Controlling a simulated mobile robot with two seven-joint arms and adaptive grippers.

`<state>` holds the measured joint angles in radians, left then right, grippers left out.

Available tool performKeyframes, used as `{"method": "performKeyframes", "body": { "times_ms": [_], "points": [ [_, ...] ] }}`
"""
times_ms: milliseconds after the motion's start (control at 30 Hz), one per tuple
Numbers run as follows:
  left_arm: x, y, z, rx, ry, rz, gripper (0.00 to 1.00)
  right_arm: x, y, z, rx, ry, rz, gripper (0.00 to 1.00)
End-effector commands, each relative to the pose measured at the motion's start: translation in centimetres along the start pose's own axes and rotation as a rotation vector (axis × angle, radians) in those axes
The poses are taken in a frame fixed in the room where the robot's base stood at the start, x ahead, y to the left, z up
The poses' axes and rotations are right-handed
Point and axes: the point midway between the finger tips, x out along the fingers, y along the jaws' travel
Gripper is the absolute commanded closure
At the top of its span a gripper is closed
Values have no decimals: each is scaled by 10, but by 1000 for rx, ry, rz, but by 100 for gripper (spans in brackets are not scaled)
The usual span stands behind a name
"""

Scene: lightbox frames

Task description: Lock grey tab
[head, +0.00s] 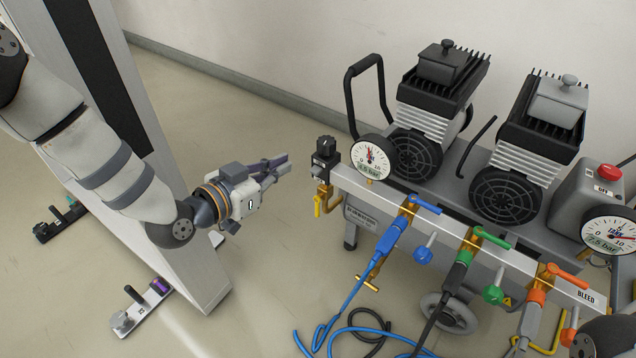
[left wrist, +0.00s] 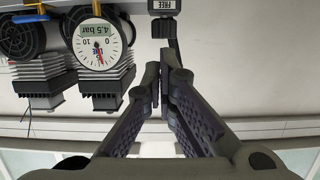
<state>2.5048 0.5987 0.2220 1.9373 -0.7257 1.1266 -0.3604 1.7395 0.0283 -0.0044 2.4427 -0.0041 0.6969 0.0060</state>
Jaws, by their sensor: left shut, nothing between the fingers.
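A dark block (head: 326,152) with a small knob on top sits at the left end of the pale manifold rail. In the left wrist view a block with a label reading FREE (left wrist: 166,5) shows at the top edge, with a dark grey tab (left wrist: 165,28) sticking out below it. My left gripper (head: 281,162) is shut and empty, a short gap to the left of the block. In the left wrist view its fingertips (left wrist: 164,72) are together, a little apart from the tab.
A gauge (head: 372,158) reading 4.5 bar stands beside the block. The manifold rail (head: 390,199) carries blue, green and orange valve handles with hoses below. Two compressors (head: 440,85) stand behind. A grey column (head: 150,150) stands left. Floor between column and rail is clear.

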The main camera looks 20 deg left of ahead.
Motion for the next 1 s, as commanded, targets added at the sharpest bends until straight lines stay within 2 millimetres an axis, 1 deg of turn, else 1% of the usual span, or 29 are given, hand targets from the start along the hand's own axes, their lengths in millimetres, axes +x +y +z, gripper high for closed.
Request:
{"method": "performKeyframes", "body": {
  "times_ms": [100,267,367,467,833,867,900,1000],
  "points": [
    [0,-1,-4,5,10,-2,100,-1,0,0,-1,0,0,60],
    [0,-1,-4,3,8,-1,100,-1,0,1,-1,1,0,60],
    [5,-1,-3,4,7,0,100,1,0,0,-1,-2,0,60],
    [20,0,-1,5,6,0,100,6,0,-2,-1,-9,0,60],
    [101,0,2,2,2,0,100,31,-3,-10,-6,-47,-1,60],
    [105,0,6,1,0,0,100,33,-3,-11,-6,-50,-1,60],
    [105,0,15,-1,-3,-1,100,35,-3,-11,-6,-53,-1,60],
    [108,-1,27,-1,-1,-2,100,40,-3,-13,-7,-60,-1,60]
  ]
}}
